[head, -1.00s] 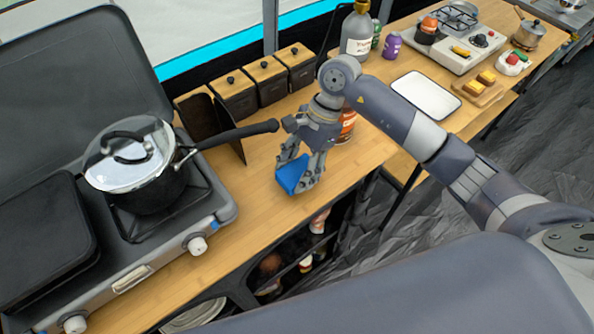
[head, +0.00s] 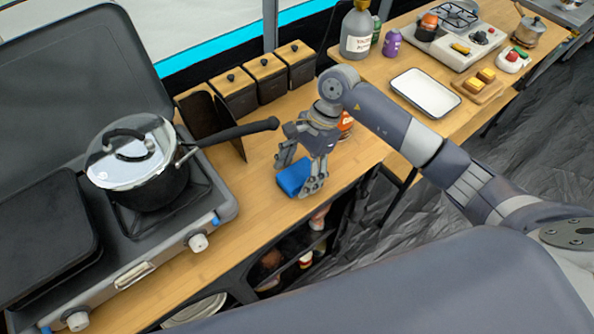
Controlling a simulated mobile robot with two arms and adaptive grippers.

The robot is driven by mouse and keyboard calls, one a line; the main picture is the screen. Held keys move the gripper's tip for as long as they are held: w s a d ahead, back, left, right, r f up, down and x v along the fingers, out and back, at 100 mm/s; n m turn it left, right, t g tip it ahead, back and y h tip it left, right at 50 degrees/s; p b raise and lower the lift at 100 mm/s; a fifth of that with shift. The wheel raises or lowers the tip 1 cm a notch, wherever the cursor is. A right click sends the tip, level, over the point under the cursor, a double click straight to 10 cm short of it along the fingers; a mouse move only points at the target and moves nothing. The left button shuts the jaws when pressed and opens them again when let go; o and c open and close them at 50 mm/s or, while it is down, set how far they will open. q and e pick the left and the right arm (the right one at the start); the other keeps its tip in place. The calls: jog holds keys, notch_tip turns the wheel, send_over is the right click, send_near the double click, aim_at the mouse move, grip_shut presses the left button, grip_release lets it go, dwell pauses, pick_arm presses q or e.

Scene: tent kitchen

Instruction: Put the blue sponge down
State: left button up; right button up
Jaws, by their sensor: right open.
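The blue sponge (head: 293,178) rests on the wooden counter (head: 245,205), near its front edge, to the right of the stove. My right gripper (head: 298,180) is just above and around the sponge, with its fingers spread open. One finger stands at the sponge's right side and partly hides it. Whether a finger still touches the sponge is hard to tell. My left gripper is not in view.
A lidded pot (head: 150,165) sits on the camping stove (head: 190,225), its handle reaching toward my gripper. Several wooden-lidded canisters (head: 235,95) stand behind. An orange-red can (head: 346,122) is partly hidden behind my wrist. Bare counter lies left of the sponge.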

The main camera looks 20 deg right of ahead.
jog(key=shift+r, duration=0.2)
jog(key=shift+w+d+r, duration=0.15)
jog(key=shift+d+r, duration=0.1)
jog(key=shift+r, duration=0.05)
jog(key=b+v, duration=0.3)
jog(key=v, duration=0.8)
